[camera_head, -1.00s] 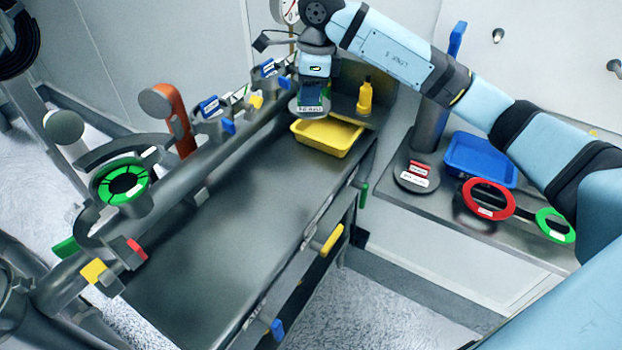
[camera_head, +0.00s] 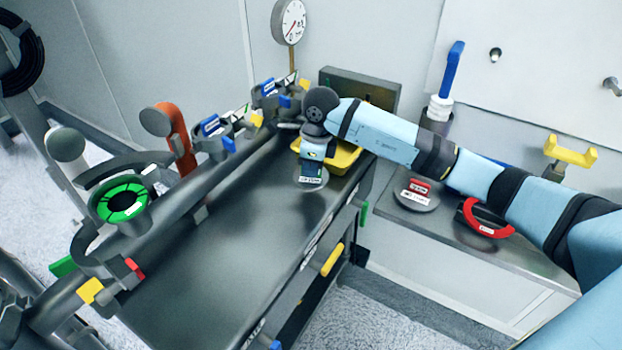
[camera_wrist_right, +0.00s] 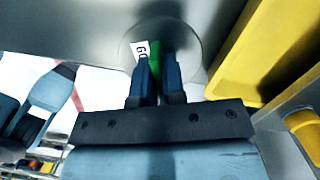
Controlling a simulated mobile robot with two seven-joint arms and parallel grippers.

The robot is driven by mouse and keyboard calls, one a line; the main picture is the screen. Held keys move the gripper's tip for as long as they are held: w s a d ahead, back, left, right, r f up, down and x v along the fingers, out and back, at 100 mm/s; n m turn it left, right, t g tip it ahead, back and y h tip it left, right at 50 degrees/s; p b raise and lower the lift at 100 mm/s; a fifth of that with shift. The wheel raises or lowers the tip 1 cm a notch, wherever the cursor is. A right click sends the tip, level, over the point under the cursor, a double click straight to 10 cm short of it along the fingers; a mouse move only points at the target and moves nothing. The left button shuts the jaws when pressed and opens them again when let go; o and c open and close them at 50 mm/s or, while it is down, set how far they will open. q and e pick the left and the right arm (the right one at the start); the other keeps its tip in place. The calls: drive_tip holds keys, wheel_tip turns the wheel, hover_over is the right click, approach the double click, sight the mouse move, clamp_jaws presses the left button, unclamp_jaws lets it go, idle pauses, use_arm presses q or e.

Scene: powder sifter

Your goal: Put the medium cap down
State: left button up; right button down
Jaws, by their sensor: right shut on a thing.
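The medium cap is a round grey disc (camera_head: 315,185) with a white label, at the far end of the dark work table (camera_head: 235,240). My right gripper (camera_head: 311,171) points down and is shut on the cap's handle. In the right wrist view the cap (camera_wrist_right: 190,38) is a pale disc with a green handle part and a white label, between the fingers (camera_wrist_right: 157,75). The cap is low over the table top; I cannot tell whether it touches. My left gripper is not in view.
A yellow tray (camera_head: 345,158) lies right beside the cap, partly behind my arm. A pipe with a green-ringed port (camera_head: 124,201) runs along the table's left side. A red-handled cap (camera_head: 418,197) and red ring (camera_head: 484,224) are on the right bench. The table's near part is clear.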

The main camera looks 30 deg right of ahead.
sight(311, 179)
wheel_tip(311, 179, down, 4)
drive_tip(key=shift+f, duration=0.1)
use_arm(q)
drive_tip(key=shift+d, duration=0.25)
use_arm(e)
drive_tip(key=shift+f, duration=0.15)
drive_tip(key=c, duration=1.2)
unclamp_jaws()
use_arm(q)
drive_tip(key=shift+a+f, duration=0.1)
use_arm(e)
drive_tip(key=shift+r, duration=0.25)
drive_tip(key=r, duration=0.7)
drive_tip(key=s+d+r, duration=0.1)
drive_tip(key=r, duration=0.3)
drive_tip(key=shift+r, duration=0.35)
